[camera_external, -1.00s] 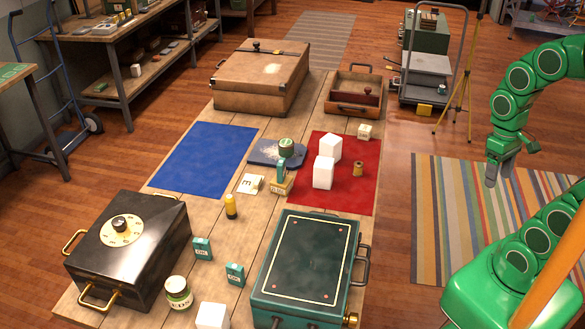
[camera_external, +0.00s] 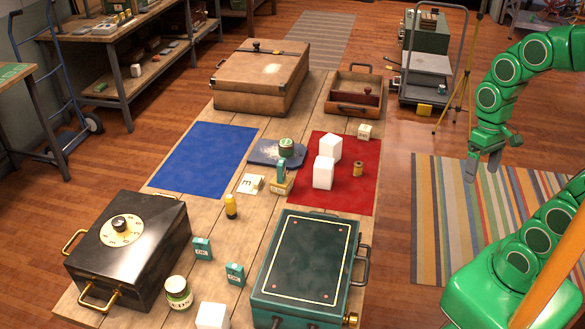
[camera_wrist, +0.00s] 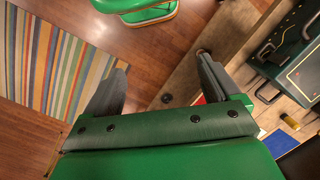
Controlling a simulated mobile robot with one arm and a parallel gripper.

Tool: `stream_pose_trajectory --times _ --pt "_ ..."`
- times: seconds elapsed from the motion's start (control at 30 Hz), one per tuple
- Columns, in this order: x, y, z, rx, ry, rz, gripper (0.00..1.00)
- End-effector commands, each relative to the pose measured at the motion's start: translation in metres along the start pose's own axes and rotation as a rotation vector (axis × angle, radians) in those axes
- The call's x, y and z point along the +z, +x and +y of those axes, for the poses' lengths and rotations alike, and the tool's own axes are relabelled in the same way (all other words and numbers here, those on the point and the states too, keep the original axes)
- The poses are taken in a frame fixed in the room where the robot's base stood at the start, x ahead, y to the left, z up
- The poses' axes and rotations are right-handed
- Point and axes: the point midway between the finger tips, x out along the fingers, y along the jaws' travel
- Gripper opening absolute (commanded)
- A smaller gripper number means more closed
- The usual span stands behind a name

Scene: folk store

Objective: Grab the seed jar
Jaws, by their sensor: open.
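My gripper (camera_external: 482,168) hangs over the floor and striped rug, right of the table and far from the jar. In the wrist view my gripper (camera_wrist: 160,88) has its two fingers spread wide with nothing between them.
A green case (camera_external: 305,265) stands right of the jar, between it and my arm's side. A white block (camera_external: 212,316) and small teal boxes (camera_external: 202,249) stand close to the jar. A yellow bottle (camera_external: 231,207) stands farther back. A blue mat (camera_external: 203,160) lies mostly bare.

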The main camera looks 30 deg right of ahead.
Motion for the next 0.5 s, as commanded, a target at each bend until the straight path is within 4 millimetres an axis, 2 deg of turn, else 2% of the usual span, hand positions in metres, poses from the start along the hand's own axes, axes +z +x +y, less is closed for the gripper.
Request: stream_pose_trajectory --times 0.1,0.5 --pt "-0.024 -0.004 -0.025 -0.044 0.024 -0.008 0.89" --pt "-0.098 -0.014 -0.113 -0.19 0.124 -0.037 0.89"
